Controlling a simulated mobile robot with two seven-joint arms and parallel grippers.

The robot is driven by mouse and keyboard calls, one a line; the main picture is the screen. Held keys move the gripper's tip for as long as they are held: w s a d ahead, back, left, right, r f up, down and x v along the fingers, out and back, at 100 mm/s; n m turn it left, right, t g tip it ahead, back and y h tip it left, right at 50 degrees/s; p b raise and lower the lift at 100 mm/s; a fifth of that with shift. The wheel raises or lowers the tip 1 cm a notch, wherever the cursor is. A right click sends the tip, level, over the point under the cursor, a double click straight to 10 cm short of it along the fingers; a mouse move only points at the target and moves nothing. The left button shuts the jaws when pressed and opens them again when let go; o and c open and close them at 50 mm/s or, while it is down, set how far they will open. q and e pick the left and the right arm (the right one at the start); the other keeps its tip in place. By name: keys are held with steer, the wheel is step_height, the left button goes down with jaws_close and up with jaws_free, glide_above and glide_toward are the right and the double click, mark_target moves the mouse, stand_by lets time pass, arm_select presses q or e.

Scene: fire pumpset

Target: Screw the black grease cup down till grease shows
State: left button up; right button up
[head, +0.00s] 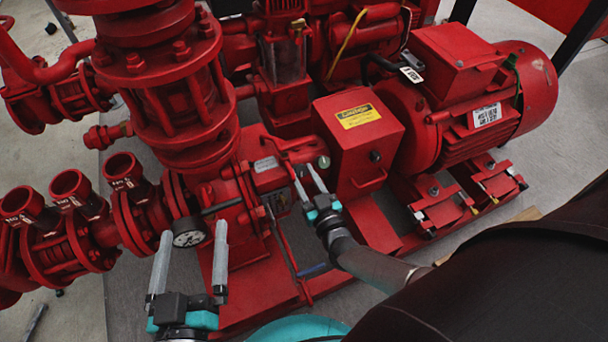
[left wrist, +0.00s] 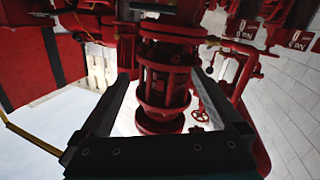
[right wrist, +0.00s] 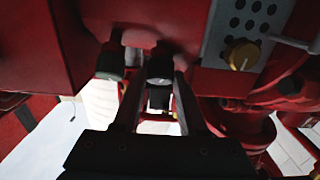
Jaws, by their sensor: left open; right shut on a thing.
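The black grease cup (right wrist: 160,68) is a short dark cylinder under the red housing in the right wrist view. My right gripper (right wrist: 159,80) has its fingers on both sides of it and is shut on it. In the head view my right gripper (head: 311,178) reaches the pump's bearing housing beside the red guard box; I cannot make out the cup there. A second, similar dark cup (right wrist: 110,63) sits to its left in the right wrist view. No grease can be made out. My left gripper (head: 193,230) is open and empty in front of the pump.
A pressure gauge (head: 190,232) shows between my left fingers, behind them. The red guard box (head: 357,140) with a yellow label stands right of my right gripper, the red motor (head: 475,95) beyond it.

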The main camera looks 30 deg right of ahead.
jaws_close()
steer(key=shift+m+h, duration=0.3)
steer(key=shift+a+r+m+h+p, duration=0.1)
steer(key=shift+a+m+h+p, duration=0.15)
steer(key=shift+m+h, duration=0.7)
arm_select(q)
steer(key=shift+w+a+f+m+g+y, duration=0.35)
steer(key=shift+w+f+g, duration=0.2)
steer(key=shift+g, duration=0.35)
arm_select(e)
steer(key=shift+m+g+h, duration=0.7)
steer(key=shift+m+h, duration=0.45)
steer(key=shift+m, duration=0.6)
arm_select(q)
steer(key=shift+s, duration=0.1)
arm_select(e)
steer(key=o, duration=0.7)
jaws_free()
steer(key=shift+c, duration=0.2)
